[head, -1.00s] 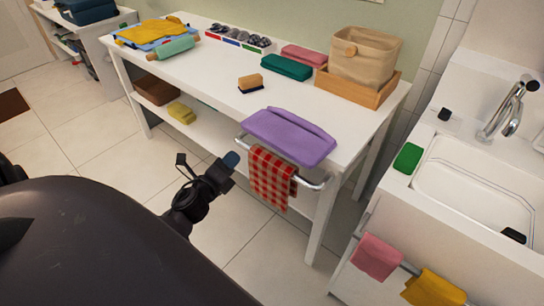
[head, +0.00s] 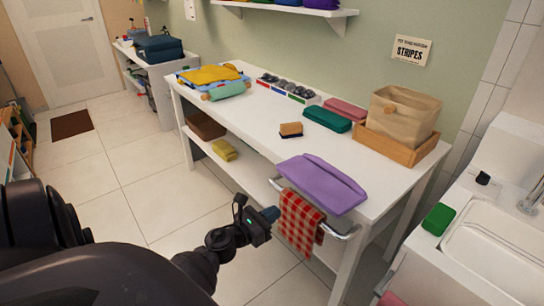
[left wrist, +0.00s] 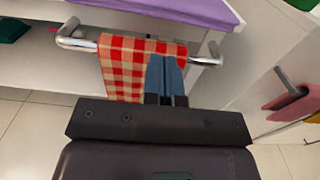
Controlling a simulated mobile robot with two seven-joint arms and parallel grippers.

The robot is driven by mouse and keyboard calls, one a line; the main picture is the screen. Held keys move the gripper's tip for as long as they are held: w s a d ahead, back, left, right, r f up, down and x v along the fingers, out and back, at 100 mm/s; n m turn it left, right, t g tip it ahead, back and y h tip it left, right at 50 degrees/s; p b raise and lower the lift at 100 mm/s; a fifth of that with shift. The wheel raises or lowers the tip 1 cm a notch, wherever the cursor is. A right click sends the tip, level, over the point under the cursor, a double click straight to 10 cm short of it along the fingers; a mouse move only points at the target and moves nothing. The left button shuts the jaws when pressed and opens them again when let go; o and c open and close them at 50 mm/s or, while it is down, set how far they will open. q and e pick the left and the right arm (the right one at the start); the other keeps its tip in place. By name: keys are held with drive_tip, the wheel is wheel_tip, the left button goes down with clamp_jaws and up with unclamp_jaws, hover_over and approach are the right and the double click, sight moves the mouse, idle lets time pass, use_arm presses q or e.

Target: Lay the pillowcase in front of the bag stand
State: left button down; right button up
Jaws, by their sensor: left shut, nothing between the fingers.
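A folded purple cloth (head: 320,183), which may be the pillowcase, lies at the front edge of the white table (head: 250,140), above a metal rail. A beige fabric bag (head: 402,112) stands in a wooden tray-like stand (head: 420,157) at the table's far right end. My left gripper (head: 270,214) is shut and empty, in front of the rail beside a red checked towel (head: 299,222). In the left wrist view the closed fingertips (left wrist: 166,62) overlap the towel (left wrist: 125,68); I cannot tell whether they touch it. My right gripper is not in view.
A brush (head: 291,130), a green folded cloth (head: 327,119) and a pink one (head: 346,109) lie on the table. Yellow and blue cloths (head: 212,75) are piled at its left end. A sink (head: 490,250) stands at the right. The table's middle has bare room.

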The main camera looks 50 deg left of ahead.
use_arm(q)
approach(315, 187)
drive_tip(key=w+f, duration=0.2)
drive_tip(key=w, duration=0.2)
drive_tip(key=shift+w+a, duration=0.45)
drive_tip(key=shift+w, duration=0.45)
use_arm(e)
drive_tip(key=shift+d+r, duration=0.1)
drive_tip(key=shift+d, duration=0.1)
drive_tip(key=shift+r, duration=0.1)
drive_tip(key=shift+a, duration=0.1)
use_arm(q)
drive_tip(key=shift+w+f, duration=0.1)
drive_tip(key=shift+w, duration=0.1)
drive_tip(key=w, duration=0.2)
drive_tip(key=w+b, duration=0.1)
drive_tip(key=w, duration=0.2)
drive_tip(key=shift+d+f+b, duration=0.2)
drive_tip(key=shift+d+b, duration=0.05)
drive_tip(key=shift+b, duration=0.05)
drive_tip(key=shift+w+r, duration=0.2)
drive_tip(key=shift+w, duration=0.1)
drive_tip(key=shift+r, duration=0.1)
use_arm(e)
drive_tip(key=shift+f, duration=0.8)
